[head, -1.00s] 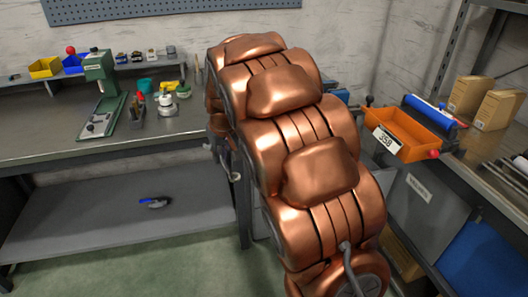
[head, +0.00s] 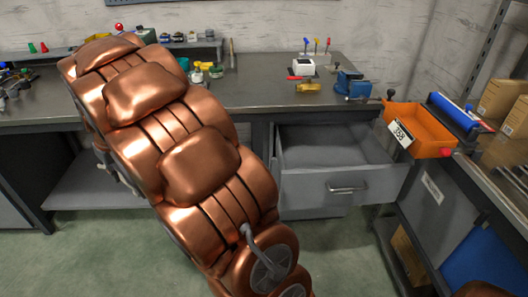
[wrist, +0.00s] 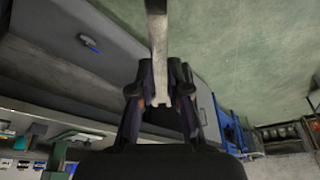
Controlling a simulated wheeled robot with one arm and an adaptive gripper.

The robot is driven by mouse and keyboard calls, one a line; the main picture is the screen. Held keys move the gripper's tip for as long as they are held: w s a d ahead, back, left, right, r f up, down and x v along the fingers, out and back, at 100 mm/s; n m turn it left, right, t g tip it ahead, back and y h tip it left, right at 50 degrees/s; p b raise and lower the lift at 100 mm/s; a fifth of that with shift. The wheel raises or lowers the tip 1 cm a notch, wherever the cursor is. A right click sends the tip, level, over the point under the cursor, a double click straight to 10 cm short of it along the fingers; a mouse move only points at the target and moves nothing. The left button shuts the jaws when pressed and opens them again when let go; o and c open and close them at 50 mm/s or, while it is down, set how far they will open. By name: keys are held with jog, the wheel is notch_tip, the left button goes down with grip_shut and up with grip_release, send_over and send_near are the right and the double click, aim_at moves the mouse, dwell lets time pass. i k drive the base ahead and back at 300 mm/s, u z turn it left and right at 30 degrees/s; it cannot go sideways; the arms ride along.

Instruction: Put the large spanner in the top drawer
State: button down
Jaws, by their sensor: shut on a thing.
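My gripper (wrist: 160,92) shows in the wrist view with its two dark fingers closed on a grey metal spanner (wrist: 158,45). The spanner points away from the fingers and runs out of the top of that view, so its far end is not seen. In the head view my copper arm hides the gripper and the spanner. The top drawer (head: 345,192) stands pulled out under the bench, right of my arm. Its inside looks empty where it shows.
An orange bin (head: 425,130) sits on the right bench. A blue vise (head: 352,86) and a yellow item (head: 308,87) are on the bench top (head: 260,93) above the drawer. The green floor (head: 330,250) in front of the drawer is clear.

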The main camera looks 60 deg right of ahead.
aim_at(322, 158)
jog(key=u, duration=0.6)
jog(key=i, duration=1.25)
jog(key=z, duration=2.45)
